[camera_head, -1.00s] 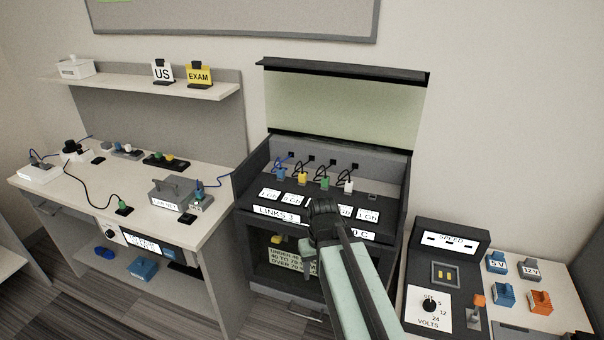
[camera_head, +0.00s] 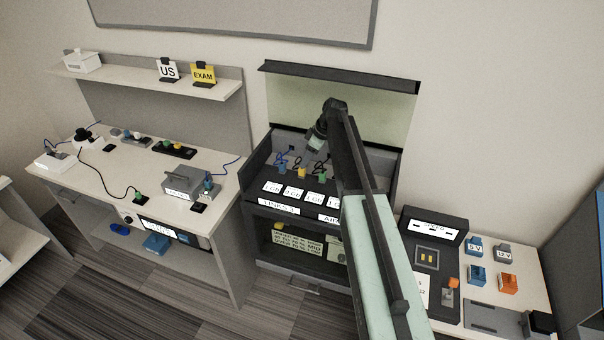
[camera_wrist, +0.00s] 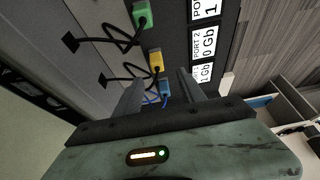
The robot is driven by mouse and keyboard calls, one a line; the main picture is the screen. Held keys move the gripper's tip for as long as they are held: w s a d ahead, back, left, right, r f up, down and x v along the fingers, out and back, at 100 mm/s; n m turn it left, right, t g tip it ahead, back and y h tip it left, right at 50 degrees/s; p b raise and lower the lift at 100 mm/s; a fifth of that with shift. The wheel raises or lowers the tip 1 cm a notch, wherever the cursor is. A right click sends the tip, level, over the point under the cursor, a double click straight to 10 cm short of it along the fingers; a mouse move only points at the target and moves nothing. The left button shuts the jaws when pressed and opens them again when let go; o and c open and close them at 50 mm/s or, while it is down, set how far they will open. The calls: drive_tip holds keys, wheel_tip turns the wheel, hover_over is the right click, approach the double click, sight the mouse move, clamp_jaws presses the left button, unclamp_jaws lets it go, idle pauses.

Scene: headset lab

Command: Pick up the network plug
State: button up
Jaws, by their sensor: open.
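In the head view I see a blue plug (camera_head: 282,168), a yellow plug (camera_head: 299,174) and a green plug (camera_head: 322,174). My gripper (camera_head: 311,149) hangs above and behind them, its fingers hard to make out there. In the wrist view my open gripper (camera_wrist: 160,78) has the blue plug (camera_wrist: 165,88) between its fingers in the picture, with the yellow plug (camera_wrist: 156,60) just beyond and the green plug (camera_wrist: 142,15) farther off. I cannot tell the height gap. My arm hides the panel's right side.
White port labels (camera_head: 293,192) lie in front of the plugs. A raised lid (camera_head: 290,95) stands behind my gripper. A bench (camera_head: 100,165) with a grey box (camera_head: 180,184) stands left; a voltage unit (camera_head: 432,228) and coloured blocks (camera_head: 477,279) stand right.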

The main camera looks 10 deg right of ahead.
sight(302, 172)
drive_tip(key=shift+b+x, duration=0.6)
drive_tip(key=shift+x, duration=0.5)
drive_tip(key=b+x, duration=0.5)
drive_tip(key=shift+d+f, duration=0.3)
drive_tip(key=shift+r, duration=0.2)
clamp_jaws()
